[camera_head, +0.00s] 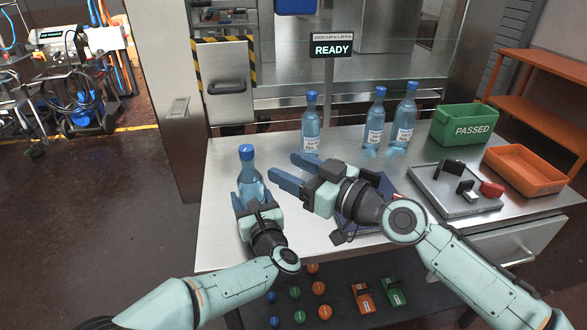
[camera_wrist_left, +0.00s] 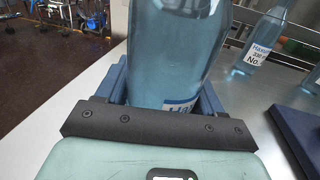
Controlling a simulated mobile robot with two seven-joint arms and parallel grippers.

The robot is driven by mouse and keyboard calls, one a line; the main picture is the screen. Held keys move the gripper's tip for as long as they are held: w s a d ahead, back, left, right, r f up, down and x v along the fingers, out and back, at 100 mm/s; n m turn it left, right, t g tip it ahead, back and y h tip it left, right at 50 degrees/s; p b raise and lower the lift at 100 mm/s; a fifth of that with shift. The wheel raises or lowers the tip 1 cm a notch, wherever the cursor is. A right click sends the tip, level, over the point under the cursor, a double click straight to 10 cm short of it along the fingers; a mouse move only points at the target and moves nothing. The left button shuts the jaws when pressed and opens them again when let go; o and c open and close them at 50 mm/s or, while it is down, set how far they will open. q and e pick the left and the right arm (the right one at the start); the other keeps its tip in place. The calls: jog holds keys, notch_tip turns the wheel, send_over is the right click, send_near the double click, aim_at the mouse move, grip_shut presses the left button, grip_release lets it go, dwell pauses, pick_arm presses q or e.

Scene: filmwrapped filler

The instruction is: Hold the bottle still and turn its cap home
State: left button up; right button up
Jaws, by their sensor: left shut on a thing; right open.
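A clear blue bottle (camera_head: 251,182) stands upright at the left front of the steel table. Its blue cap (camera_head: 246,151) sits on top of the neck; how tightly it is seated cannot be told. My left gripper (camera_head: 252,200) is shut around the lower part of the bottle. In the left wrist view the bottle body (camera_wrist_left: 172,55) stands between the blue fingers, and its cap is out of frame. My right gripper (camera_head: 288,171) is open and empty, just right of the bottle, with its fingers pointing left, lower than the cap.
Several capped bottles, one here (camera_head: 311,125), stand at the back of the table (camera_head: 225,225). A green PASSED bin (camera_head: 466,125), an orange tray (camera_head: 525,170) and a grey tray (camera_head: 430,190) with small parts are at the right. A blue object (camera_head: 377,190) is partly hidden behind my right gripper.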

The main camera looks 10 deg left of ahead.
pick_arm(q)
jog(key=o, duration=1.3)
jog(key=shift+c, duration=0.2)
jog(key=shift+s, duration=0.1)
